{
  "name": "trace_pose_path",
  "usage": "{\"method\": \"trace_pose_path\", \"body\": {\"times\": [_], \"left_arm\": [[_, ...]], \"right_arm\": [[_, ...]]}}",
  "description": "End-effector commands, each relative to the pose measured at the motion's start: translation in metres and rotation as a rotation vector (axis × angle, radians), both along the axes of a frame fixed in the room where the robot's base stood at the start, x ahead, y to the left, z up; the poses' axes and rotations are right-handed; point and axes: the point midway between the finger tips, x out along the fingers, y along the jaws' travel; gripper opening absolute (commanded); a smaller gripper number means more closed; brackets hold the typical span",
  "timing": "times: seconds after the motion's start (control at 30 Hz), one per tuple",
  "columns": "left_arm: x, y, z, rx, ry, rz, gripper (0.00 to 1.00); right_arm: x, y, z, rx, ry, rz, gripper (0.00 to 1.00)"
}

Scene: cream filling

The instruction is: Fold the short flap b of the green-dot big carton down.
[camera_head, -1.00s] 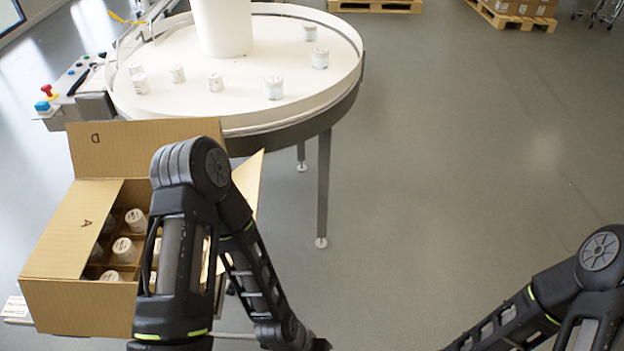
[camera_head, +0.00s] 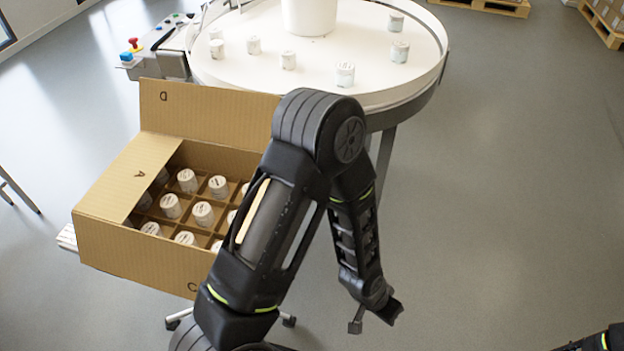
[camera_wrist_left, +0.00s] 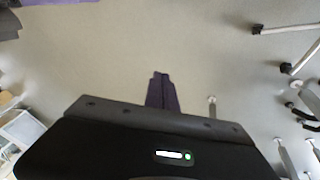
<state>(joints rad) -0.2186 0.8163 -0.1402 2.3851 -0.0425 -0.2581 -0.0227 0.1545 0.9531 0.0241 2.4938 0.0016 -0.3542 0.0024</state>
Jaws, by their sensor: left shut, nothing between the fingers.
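The big brown carton (camera_head: 140,248) stands open at the left in the head view, with several white-lidded jars (camera_head: 203,213) in its divider cells. A letter like C shows low on the front face. My left arm hides the carton's right side, so I cannot make out short flap b; no green dot shows. My left gripper (camera_head: 356,326) hangs to the right of the carton, apart from it. Its fingers are shut and empty in the left wrist view (camera_wrist_left: 162,92). My right gripper is out of view.
A round white table (camera_head: 320,75) with several jars stands behind the carton. A control panel with red and blue buttons (camera_head: 130,50) is at its left. Pallets (camera_head: 490,6) lie far back.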

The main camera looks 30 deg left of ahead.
Motion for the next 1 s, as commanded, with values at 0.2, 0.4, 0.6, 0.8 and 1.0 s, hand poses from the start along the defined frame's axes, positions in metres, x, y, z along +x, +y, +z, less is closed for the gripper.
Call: {"method": "trace_pose_path", "body": {"times": [0.2,0.4,0.6,0.8,1.0], "left_arm": [[0.094,-0.002,0.083,0.168,-0.161,-0.291,0.0],[0.15,0.05,0.218,0.504,-0.128,-0.674,0.0],[0.123,0.142,0.306,0.71,0.184,-0.904,0.0],[0.083,0.177,0.334,0.722,0.426,-1.046,0.0],[0.077,0.179,0.336,0.713,0.459,-1.08,0.0]], "right_arm": [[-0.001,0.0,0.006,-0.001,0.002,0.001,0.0],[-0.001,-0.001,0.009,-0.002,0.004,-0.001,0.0],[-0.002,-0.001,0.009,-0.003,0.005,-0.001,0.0],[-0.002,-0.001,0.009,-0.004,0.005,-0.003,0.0],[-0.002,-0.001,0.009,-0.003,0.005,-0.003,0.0]]}}
